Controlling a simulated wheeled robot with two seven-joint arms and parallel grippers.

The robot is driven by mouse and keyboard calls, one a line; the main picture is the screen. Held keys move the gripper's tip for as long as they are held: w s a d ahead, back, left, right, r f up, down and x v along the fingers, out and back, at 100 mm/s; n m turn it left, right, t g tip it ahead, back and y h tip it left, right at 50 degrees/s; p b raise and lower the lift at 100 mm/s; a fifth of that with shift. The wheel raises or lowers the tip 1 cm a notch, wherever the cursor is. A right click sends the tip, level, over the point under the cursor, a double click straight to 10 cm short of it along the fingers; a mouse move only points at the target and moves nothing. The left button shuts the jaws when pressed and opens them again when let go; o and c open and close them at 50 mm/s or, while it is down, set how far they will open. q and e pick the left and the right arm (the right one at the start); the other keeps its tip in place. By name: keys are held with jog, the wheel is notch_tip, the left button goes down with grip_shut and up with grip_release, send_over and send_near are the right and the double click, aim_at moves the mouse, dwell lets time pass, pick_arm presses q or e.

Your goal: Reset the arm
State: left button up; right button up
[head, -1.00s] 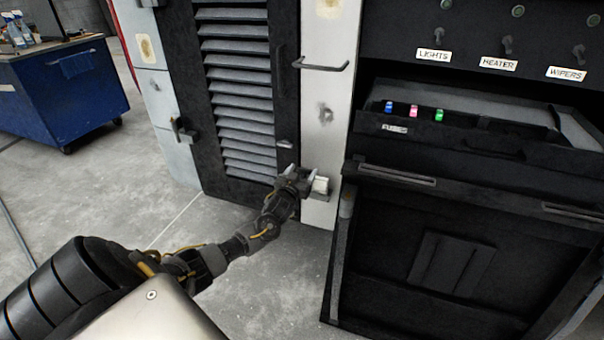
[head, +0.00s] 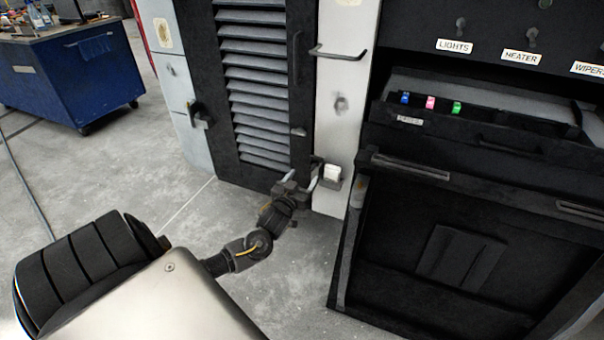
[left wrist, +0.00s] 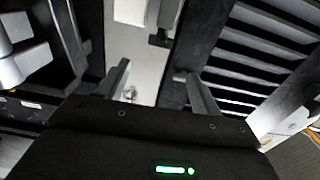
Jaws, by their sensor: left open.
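My left gripper (head: 302,181) is open and low in front of the cabinet, near the lower right corner of the louvred door (head: 262,100). It is beside a small white block (head: 332,173) on a dark holder on the white post (head: 340,110). No object shows between its fingers. In the left wrist view the two fingers (left wrist: 160,85) stand apart, with the pale post and the louvres beyond them. My right gripper is not in view.
A black fuse tray (head: 480,115) with blue, pink and green fuses sits above an open dark panel (head: 450,260) at the right. A grab handle (head: 338,54) sticks out from the post. A blue cart (head: 70,80) stands at the back left. The grey floor between is clear.

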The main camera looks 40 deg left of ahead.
pick_arm(q)
jog(key=shift+s, duration=0.1)
dwell(0.5)
